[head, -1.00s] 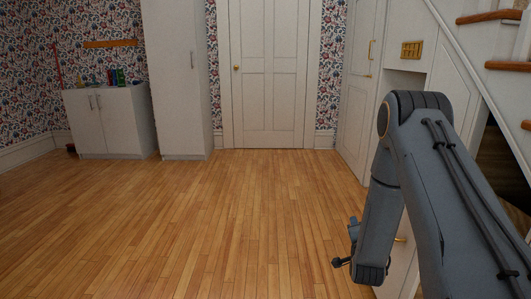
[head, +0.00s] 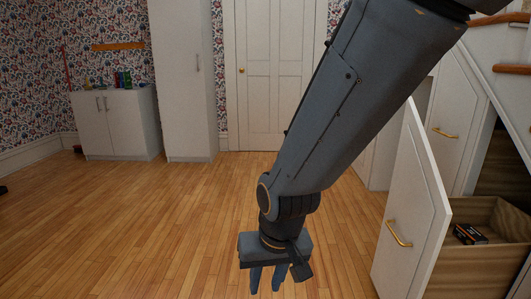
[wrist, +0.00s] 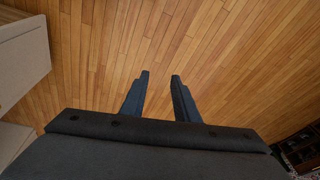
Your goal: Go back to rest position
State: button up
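My gripper (head: 267,278) hangs from my arm in the lower middle of the head view, over the wooden floor. It points down, left of the open drawer. In the wrist view, its two fingers (wrist: 159,82) stand apart with only bare floor seen between them. It holds nothing.
A drawer (head: 462,270) under the stairs at the right is pulled open, with a slanted white front (head: 412,215) and a small dark box (head: 469,234) inside. A low white cabinet (head: 117,125) and a tall one (head: 184,85) stand at the back left. The floor (head: 130,220) at left is clear.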

jog(key=s+d+r+n+g+h, duration=0.1)
jog(key=s+r+n+g, duration=0.2)
jog(key=s, duration=0.8)
jog(key=d+r+m+p, duration=0.5)
jog(key=d+r+p, duration=1.3)
jog(key=r+p, duration=0.5)
jog(key=p, duration=0.3)
jog(key=shift+s+m+t+h, duration=0.3)
jog(key=shift+s, duration=0.1)
